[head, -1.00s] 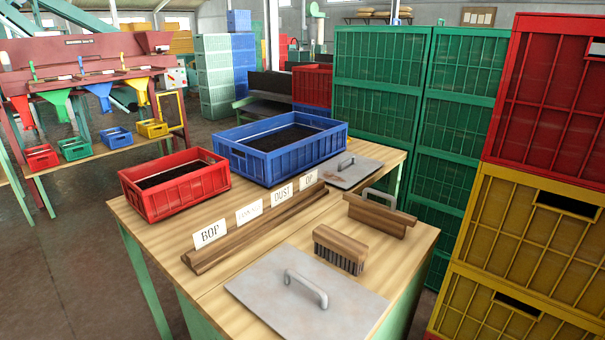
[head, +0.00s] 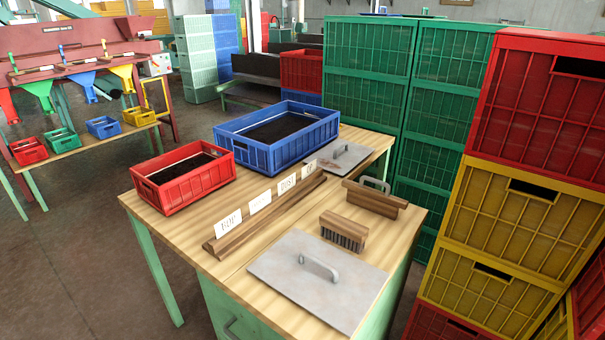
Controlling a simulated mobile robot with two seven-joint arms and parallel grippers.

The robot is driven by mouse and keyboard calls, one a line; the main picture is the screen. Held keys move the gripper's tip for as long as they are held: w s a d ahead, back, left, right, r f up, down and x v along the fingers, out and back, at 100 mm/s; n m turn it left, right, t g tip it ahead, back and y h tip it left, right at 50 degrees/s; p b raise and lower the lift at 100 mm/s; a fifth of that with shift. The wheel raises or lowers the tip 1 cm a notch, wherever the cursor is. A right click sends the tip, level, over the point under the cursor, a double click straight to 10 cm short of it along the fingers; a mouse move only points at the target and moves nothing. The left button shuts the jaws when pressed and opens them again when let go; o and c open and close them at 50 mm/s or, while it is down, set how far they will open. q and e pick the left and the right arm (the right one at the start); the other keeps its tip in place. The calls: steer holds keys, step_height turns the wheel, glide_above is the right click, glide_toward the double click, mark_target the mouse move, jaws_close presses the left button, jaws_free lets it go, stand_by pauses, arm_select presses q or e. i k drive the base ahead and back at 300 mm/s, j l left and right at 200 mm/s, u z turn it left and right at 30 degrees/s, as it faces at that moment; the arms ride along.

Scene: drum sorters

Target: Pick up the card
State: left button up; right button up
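Several white cards stand upright in a row in a long wooden holder (head: 262,220) on the wooden table. The nearest card (head: 229,222) reads BOP. Behind it stand a card with small unreadable print (head: 260,202), a card reading DUST (head: 287,184) and a partly hidden card (head: 309,169) at the far end. The task does not say which card is meant. Neither of my grippers shows in the head view.
A red crate (head: 188,202) and a blue crate (head: 322,149) with dark contents stand behind the holder. A brush (head: 344,232), a wooden-backed tool (head: 375,199) and two handled metal plates (head: 290,277) (head: 362,155) lie on the table (head: 225,275). Stacked crates (head: 480,236) rise at the right.

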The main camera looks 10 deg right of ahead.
mark_target(309, 169)
steer(key=j+z, duration=0.1)
steer(key=j, duration=0.35)
steer(key=i+j+z, duration=0.1)
steer(key=j, duration=0.3)
steer(key=i+j+z, duration=0.1)
steer(key=j, duration=0.3)
steer(key=i+j+z, duration=0.1)
steer(key=j, duration=0.35)
steer(key=i+j+z, duration=0.1)
steer(key=j, duration=0.3)
steer(key=i+j+z, duration=0.15)
steer(key=j, duration=0.25)
steer(key=i+j+z, duration=0.1)
steer(key=j, duration=0.35)
steer(key=i+j+z, duration=0.1)
steer(key=i+j, duration=0.15)
steer(key=j, duration=0.2)
